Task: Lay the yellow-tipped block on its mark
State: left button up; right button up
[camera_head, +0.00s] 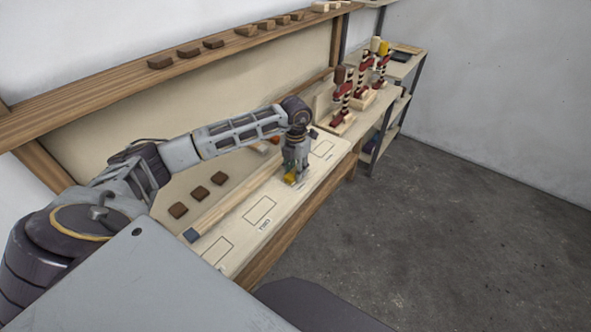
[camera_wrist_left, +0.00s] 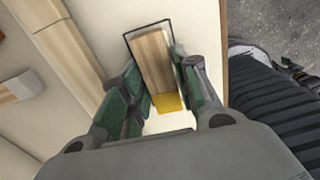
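My left gripper (camera_head: 293,176) points down at the pale workbench, near its front edge. The yellow-tipped block (camera_wrist_left: 154,62) is between its green-padded fingers (camera_wrist_left: 160,90) in the left wrist view. Finger contact and block height above the bench are unclear. In the head view only the yellow end (camera_head: 290,178) shows under the fingers.
Empty outlined rectangles lie on the bench (camera_head: 232,226) on both sides of the gripper. Several brown blocks (camera_head: 200,193) lie behind a long wooden strip. Red-and-pale stacked figures (camera_head: 342,103) stand at the far end. A shelf (camera_head: 95,87) runs above the bench. Open floor (camera_head: 450,220) lies right.

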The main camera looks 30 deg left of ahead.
aim_at(295, 171)
pick_arm(q)
jog(key=shift+o, duration=1.1)
jog(key=shift+r, duration=0.5)
notch_tip(295, 171, up, 4)
jog(key=shift+r, duration=0.15)
notch_tip(295, 171, up, 7)
jog(key=shift+b, duration=0.35)
pick_arm(e)
jog(key=shift+d+f, duration=0.35)
jog(key=shift+d, duration=0.1)
jog(key=shift+w, duration=0.1)
